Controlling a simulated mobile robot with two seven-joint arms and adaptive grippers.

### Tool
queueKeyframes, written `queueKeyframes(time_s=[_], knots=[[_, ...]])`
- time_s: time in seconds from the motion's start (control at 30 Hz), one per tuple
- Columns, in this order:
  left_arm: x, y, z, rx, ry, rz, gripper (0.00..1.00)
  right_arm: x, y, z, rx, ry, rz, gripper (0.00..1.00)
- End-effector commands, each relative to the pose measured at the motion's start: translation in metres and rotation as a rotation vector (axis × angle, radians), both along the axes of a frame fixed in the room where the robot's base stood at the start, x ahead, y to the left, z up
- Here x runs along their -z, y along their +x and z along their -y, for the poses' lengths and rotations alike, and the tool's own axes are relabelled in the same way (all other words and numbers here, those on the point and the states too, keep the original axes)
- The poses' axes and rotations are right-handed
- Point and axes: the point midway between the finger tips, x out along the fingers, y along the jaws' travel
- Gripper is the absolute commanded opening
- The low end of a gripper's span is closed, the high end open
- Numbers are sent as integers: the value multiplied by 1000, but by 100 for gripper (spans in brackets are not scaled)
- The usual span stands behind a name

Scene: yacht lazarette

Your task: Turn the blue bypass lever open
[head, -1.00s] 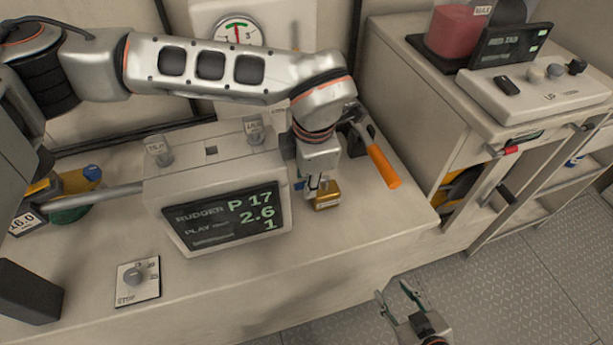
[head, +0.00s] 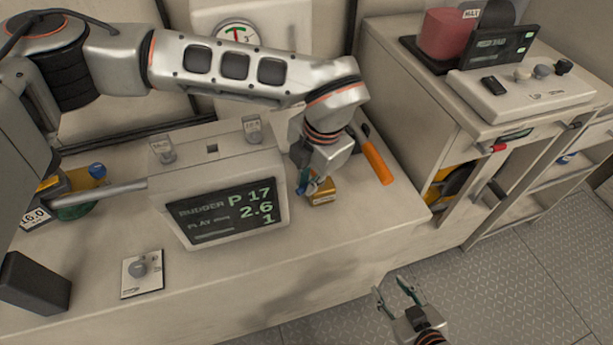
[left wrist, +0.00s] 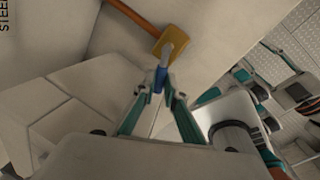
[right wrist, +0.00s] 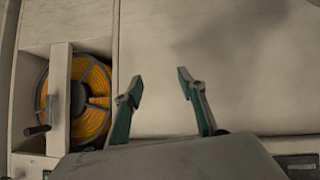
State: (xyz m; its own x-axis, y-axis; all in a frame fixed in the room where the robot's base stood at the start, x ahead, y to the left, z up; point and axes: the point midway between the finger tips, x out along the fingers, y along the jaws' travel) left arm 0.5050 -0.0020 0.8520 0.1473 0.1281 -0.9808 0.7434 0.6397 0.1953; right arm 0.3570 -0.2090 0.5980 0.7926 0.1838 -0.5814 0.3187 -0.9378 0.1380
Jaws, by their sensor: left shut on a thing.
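The blue bypass lever (left wrist: 161,78) shows in the left wrist view as a blue grip on a grey stem that rises from a brass valve block (left wrist: 174,40). The brass block (head: 322,192) sits on the bench to the right of the rudder display box in the head view. My left gripper (head: 318,187) is at the lever, and its fingertips (left wrist: 159,92) are shut on the blue grip. My left wrist hides most of the lever in the head view. My right gripper (head: 396,292) is open and empty, low in front of the bench; its spread fingers (right wrist: 155,90) show in the right wrist view.
The rudder display box (head: 215,225) stands close left of my left gripper. An orange-handled tool (head: 376,161) lies right of the valve block. A knob plate (head: 142,274) is at front left. A cabinet (head: 440,130) stands to the right. Floor at right is clear.

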Motion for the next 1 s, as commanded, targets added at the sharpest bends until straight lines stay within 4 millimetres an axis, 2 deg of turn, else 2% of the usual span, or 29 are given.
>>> queueKeyframes(time_s=[0.2,1.0], knots=[[-3,-3,7,-207,-1,3,0,-6,-4,-3,-1,9,-5,40],[-3,-8,39,-943,-3,4,0,-14,0,-4,4,19,2,40]])
